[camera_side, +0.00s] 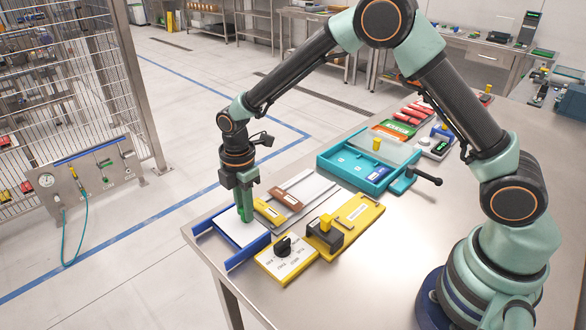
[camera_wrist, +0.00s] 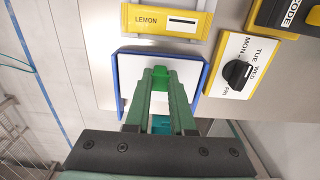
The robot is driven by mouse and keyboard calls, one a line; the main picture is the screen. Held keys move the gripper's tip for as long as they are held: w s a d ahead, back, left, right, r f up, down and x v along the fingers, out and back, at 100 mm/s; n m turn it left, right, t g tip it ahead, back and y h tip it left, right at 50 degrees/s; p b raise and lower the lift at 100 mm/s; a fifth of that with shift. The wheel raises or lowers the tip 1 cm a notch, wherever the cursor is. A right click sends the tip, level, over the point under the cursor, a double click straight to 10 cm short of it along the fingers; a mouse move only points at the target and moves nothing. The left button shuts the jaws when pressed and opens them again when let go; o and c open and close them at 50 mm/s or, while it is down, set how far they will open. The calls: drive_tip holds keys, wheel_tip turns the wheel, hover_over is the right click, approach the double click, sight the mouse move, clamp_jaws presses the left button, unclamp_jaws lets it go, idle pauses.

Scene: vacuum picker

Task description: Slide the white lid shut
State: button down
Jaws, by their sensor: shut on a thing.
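The pale whitish lid (camera_side: 398,149) sits over the back part of the teal box (camera_side: 325,165) in the side view, with a yellow knob (camera_side: 376,143) standing on it. The front part of the box is uncovered and shows its inside. My gripper (camera_side: 244,208) is well to the left of the box, low over a white pad (camera_side: 230,227) with blue edging. It is shut on a small green block (camera_wrist: 161,76), seen between the fingertips in the wrist view. Whether the block touches the pad is hard to tell. The lid is out of the wrist view.
A yellow panel labelled LEMON (camera_wrist: 168,21) lies beside the pad. A dial plate (camera_side: 287,257) with a black knob and a yellow panel (camera_side: 357,217) with a dark block lie nearby. A black-knobbed lever (camera_side: 425,177) sticks out by the box. Free table lies right of these.

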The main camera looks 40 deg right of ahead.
drive_tip(key=shift+d, duration=0.25)
drive_tip(key=c, duration=0.8)
unclamp_jaws()
drive_tip(key=shift+o, duration=0.2)
wheel_tip(320, 180, up, 12)
drive_tip(key=shift+r, duration=0.15)
drive_tip(key=s+d+r+m+t, duration=0.3)
drive_tip(key=s+d+r+m, duration=0.5)
drive_tip(key=r+m, duration=0.1)
drive_tip(key=s+d+m+t, duration=0.2)
drive_tip(key=s+d+m, duration=0.3)
drive_tip(key=s+m, duration=0.3)
drive_tip(key=shift+s+m+t, duration=0.3)
drive_tip(key=shift+s+m, duration=0.05)
drive_tip(key=shift+m, duration=0.15)
